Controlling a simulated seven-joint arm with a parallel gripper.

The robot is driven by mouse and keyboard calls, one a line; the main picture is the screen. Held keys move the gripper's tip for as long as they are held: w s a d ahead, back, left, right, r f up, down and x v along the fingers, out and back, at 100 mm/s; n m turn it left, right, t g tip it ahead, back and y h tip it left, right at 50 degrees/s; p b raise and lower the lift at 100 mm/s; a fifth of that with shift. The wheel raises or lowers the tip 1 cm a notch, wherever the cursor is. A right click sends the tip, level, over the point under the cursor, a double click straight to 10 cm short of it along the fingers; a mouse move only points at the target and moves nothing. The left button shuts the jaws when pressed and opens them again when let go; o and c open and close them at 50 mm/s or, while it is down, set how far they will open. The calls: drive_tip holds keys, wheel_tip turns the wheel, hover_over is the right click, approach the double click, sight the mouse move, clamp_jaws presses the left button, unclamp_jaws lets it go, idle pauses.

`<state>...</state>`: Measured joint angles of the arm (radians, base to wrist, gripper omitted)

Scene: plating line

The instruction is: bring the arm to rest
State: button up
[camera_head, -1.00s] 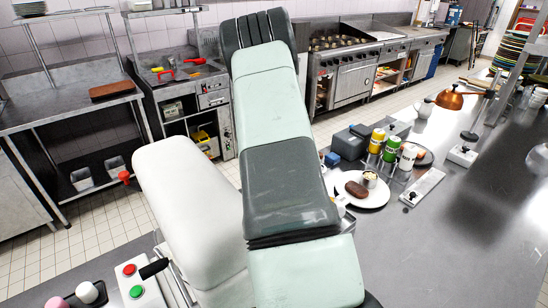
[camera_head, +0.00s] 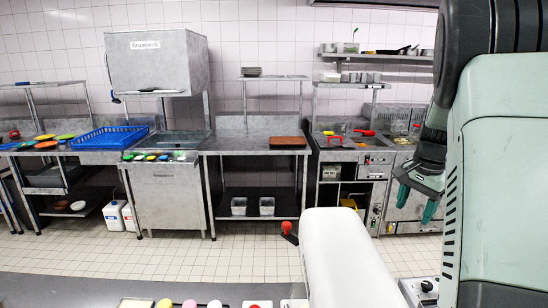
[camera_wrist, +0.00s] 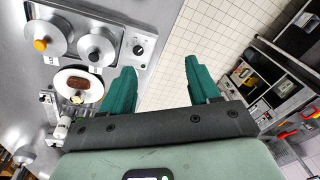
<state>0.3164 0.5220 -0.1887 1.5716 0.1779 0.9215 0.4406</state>
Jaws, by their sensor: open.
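My gripper (camera_head: 418,195) shows at the right of the head view, hanging in the air in front of the cooking station, with its teal fingers pointing down and apart. In the wrist view my gripper (camera_wrist: 162,92) has its two fingers spread, with nothing between them but the tiled floor and a counter edge behind. My arm fills the right side of the head view.
In the wrist view, a plate with a brown item (camera_wrist: 78,84) lies on the counter (camera_wrist: 28,95) at left. In the head view, a steel table (camera_head: 255,143) bears a brown board (camera_head: 288,142); a blue rack (camera_head: 105,137) stands further left. Tiled floor (camera_head: 200,258) is clear between.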

drive_tip(key=s+a+r+n+t, duration=0.2)
drive_tip(key=s+a+r+n, duration=0.4)
drive_tip(key=s+a+r, duration=0.85)
drive_tip(key=s+a+n, duration=0.2)
drive_tip(key=s+a, duration=0.1)
drive_tip(key=s, duration=0.2)
drive_tip(key=s+a+f+n+t, duration=0.1)
drive_tip(key=s+a+n, duration=0.1)
drive_tip(key=s, duration=0.2)
drive_tip(key=s+a+f+n, duration=0.1)
drive_tip(key=s+a+n, duration=0.1)
drive_tip(key=s, duration=0.3)
drive_tip(key=shift+s+a+f+t, duration=0.1)
drive_tip(key=shift+s+a+t, duration=0.1)
drive_tip(key=shift+a, duration=0.25)
drive_tip(key=shift+s+a+t, duration=0.1)
drive_tip(key=shift+a+t, duration=0.1)
drive_tip(key=shift+a, duration=0.2)
